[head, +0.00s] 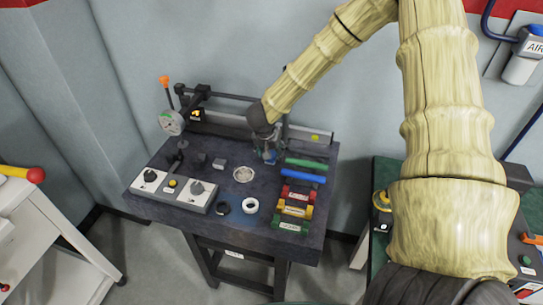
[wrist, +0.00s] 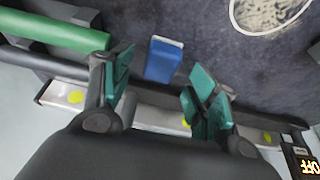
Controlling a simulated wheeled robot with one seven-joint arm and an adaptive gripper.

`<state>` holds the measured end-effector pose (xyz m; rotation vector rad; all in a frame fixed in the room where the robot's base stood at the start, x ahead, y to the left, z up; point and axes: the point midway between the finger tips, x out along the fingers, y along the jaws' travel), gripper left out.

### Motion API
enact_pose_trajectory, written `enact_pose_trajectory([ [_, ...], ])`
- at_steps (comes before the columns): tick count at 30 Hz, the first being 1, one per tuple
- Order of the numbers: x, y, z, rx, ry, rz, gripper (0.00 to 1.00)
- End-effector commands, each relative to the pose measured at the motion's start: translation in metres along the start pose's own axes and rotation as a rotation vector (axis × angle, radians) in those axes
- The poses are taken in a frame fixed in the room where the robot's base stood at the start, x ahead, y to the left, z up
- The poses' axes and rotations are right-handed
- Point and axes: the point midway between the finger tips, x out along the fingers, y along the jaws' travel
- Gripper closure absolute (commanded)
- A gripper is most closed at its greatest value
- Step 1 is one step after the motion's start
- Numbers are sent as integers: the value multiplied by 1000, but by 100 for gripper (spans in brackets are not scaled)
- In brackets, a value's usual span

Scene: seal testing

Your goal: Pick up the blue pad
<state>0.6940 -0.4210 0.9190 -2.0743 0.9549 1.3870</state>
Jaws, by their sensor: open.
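The blue pad (wrist: 163,60) is a small block with a pale end, on the dark worktop (wrist: 215,70) in the wrist view. My gripper (wrist: 160,85) has its two teal-padded fingers spread, with the pad seen in the gap between them. No finger visibly touches the pad, and I cannot tell the height of the fingertips above the worktop. In the head view my gripper (head: 269,150) is low over the back of the bench, and it mostly hides the pad.
A green bar (head: 306,162) and a blue bar (head: 304,178) lie close to the right of my gripper. A rail (head: 215,118) runs behind it. A round pale disc (head: 243,174), a white ring (head: 251,205) and switch boxes (head: 175,190) occupy the left and front.

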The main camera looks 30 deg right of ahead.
Motion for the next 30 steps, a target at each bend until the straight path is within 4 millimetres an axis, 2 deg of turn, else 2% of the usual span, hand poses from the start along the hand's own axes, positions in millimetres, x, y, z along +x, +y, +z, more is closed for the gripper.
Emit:
enact_pose_trajectory([
  [6,18,1,0,0,-2,0,41],
  [17,23,0,1,-1,-1,0,41],
  [20,23,0,1,-1,-1,0,56],
  [25,23,0,1,-1,-1,0,87],
  [26,23,0,1,-1,-1,0,90],
  [30,23,0,0,-1,-1,0,94],
])
